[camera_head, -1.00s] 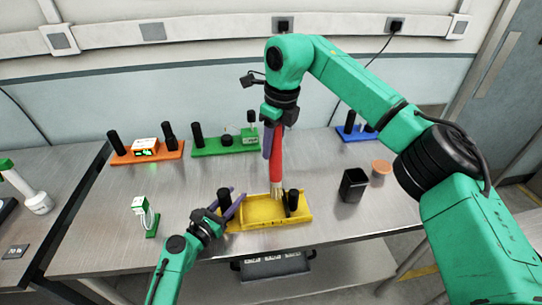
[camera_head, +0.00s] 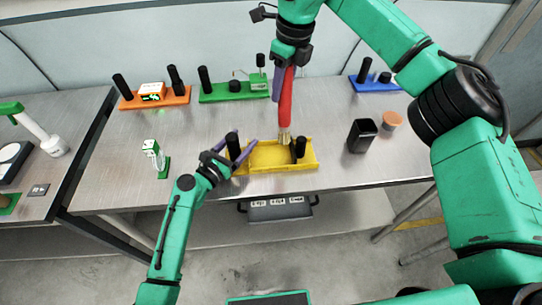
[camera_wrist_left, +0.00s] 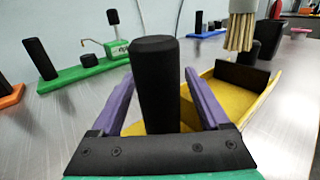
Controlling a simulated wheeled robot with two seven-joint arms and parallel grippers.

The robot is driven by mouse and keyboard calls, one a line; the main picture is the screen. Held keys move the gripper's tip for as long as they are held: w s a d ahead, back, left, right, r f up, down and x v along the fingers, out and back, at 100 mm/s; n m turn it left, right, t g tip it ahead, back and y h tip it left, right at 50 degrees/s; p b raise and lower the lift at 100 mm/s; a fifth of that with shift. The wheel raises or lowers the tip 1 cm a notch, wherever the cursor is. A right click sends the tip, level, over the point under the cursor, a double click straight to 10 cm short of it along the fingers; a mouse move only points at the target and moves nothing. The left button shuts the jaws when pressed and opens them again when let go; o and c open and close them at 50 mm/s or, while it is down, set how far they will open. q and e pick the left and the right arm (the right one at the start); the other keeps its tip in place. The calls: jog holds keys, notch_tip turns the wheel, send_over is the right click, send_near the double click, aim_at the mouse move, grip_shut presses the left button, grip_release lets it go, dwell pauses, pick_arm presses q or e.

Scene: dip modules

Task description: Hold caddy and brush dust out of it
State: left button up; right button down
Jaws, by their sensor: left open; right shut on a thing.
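The yellow caddy (camera_head: 262,157) lies near the front edge of the metal table, with a black upright handle (camera_head: 234,147) at its left end and a black post (camera_head: 300,147) at its right. My left gripper (camera_head: 234,146) is open, its purple fingers on either side of the left handle. In the left wrist view the handle (camera_wrist_left: 157,85) stands between the open fingers, and whether they touch it is unclear. My right gripper (camera_head: 282,85) is shut on the red-handled brush (camera_head: 286,98), held upright. Its pale bristles (camera_wrist_left: 239,32) hang above the caddy tray.
Orange (camera_head: 155,98), green (camera_head: 232,92) and blue (camera_head: 376,84) modules stand along the table's back. A small green-and-white stand (camera_head: 157,158) is left of the caddy.

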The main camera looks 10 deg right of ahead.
aim_at(227, 139)
notch_tip(227, 139, up, 8)
jog(key=p, duration=0.7)
jog(key=shift+f, duration=0.2)
pick_arm(q)
notch_tip(227, 139, up, 7)
pick_arm(e)
jog(key=shift+f, duration=0.1)
pick_arm(q)
jog(key=shift+r, duration=0.1)
pick_arm(e)
jog(key=shift+s, duration=0.1)
pick_arm(q)
jog(key=v, duration=0.5)
pick_arm(e)
jog(key=shift+r, duration=0.35)
pick_arm(q)
jog(key=v, duration=0.4)
